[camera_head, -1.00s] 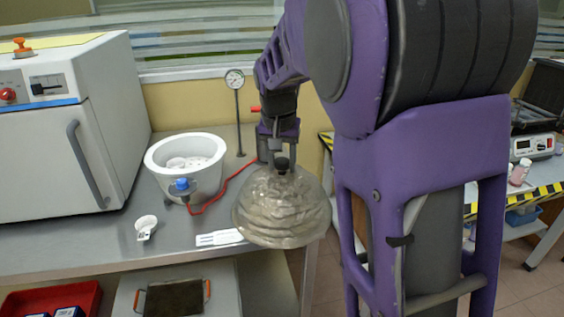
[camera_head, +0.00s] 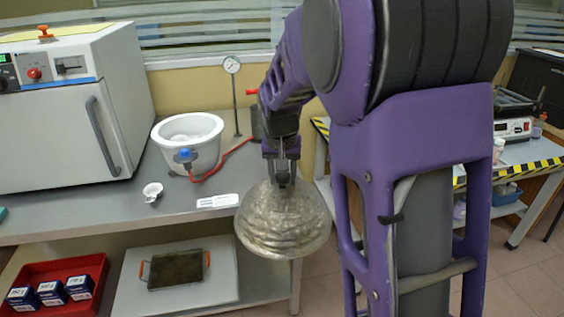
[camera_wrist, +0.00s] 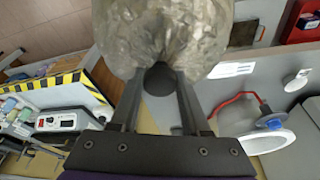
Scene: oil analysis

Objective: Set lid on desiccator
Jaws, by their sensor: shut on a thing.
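The lid is a translucent, rippled dome (camera_head: 285,222) with a dark knob on top. My gripper (camera_head: 282,178) is shut on the knob, and the dome hangs below it in front of the table's right edge. In the wrist view the two fingers (camera_wrist: 158,100) clasp the black knob (camera_wrist: 160,78), and the dome (camera_wrist: 165,30) fills the top. The desiccator base (camera_head: 188,140) is a white bowl with a blue-capped valve (camera_head: 185,155), standing open on the table to the left of the lid. It also shows at the right of the wrist view (camera_wrist: 265,140).
A white oven (camera_head: 70,110) stands on the left of the metal table (camera_head: 100,215). A gauge on a post (camera_head: 233,68) and a red hose (camera_head: 215,165) are beside the bowl. A small white cup (camera_head: 152,190) and a white label (camera_head: 217,201) lie in front.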

